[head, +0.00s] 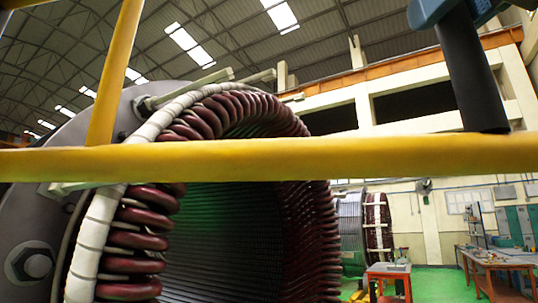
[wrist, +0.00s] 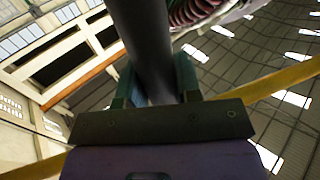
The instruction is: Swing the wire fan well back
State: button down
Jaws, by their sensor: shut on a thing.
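My gripper (head: 455,14) is at the top right of the head view, partly cut off by the frame edge. Its teal fingers are shut on a thick dark tube (head: 474,80), which slants down to the yellow rail. Whether it touches the rail or passes in front or behind, I cannot tell. The wrist view shows the fingers (wrist: 157,88) on either side of the same dark tube (wrist: 142,35), which runs up out of the picture. Whether this tube is part of the wire fan is not clear. A small dark fan (head: 424,187) shows on the far wall.
A yellow rail (head: 300,158) crosses the head view, with a slanting yellow post (head: 115,70) at left. Behind stands a large stator with dark red coils (head: 215,110) and a white wrapped ring (head: 95,235). An orange workbench (head: 498,258) stands far right on green floor.

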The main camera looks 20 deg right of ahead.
jog(key=c, duration=0.8)
grip_release()
jog(key=s+a, duration=0.2)
jog(key=s, duration=0.8)
jog(key=shift+s, duration=0.35)
